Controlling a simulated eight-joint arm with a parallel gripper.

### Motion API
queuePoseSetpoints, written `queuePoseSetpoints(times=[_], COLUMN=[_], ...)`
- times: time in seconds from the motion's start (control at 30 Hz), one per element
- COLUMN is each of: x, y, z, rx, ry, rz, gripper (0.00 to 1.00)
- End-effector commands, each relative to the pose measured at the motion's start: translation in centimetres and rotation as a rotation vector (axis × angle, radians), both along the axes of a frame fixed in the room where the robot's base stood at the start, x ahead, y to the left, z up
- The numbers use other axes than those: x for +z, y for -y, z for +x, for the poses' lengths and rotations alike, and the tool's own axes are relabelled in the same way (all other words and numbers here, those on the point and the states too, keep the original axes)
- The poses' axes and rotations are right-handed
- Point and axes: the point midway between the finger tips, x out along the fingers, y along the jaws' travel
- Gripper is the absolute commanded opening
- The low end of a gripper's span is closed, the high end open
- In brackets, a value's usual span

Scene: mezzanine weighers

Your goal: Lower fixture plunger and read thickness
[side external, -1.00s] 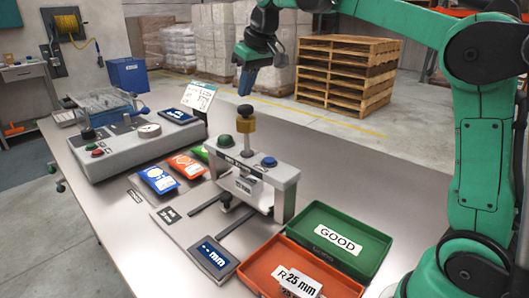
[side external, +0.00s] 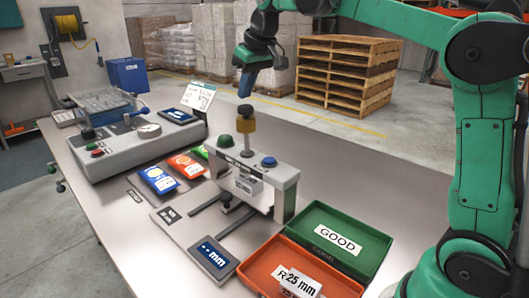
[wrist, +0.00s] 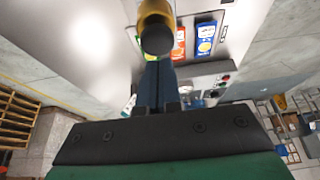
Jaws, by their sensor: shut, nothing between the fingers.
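The thickness fixture (side external: 285,185) is a grey bridge on a flat base at the middle of the bench. Its plunger (side external: 247,125) stands raised on top, with a yellow collar and dark knob; in the wrist view the knob (wrist: 156,35) lies just beyond my fingertips. The fixture's display (side external: 216,256) shows dashes and "mm". A pouch seems to sit under the bridge, partly hidden. My gripper (side external: 244,94) has blue fingers, shut and empty, pointing down just above the plunger, seemingly apart from it. In the wrist view the gripper (wrist: 156,66) shows as closed fingers.
A green GOOD tray (side external: 376,238) and an orange tray (side external: 255,262) marked "R 25 mm" stand right of the fixture. Several pouches (side external: 158,180) lie to its left. A grey weighing machine (side external: 105,160) stands behind them. Green and blue buttons flank the plunger.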

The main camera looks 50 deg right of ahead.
Motion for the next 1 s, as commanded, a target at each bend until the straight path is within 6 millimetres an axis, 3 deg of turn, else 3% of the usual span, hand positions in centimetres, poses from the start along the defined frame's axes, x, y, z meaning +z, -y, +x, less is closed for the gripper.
queuePoseSetpoints(times=[1.0], x=[-2.0], y=[0.0], z=[0.0], rx=[0.000], ry=[0.000], rz=[0.000], gripper=[0.00])
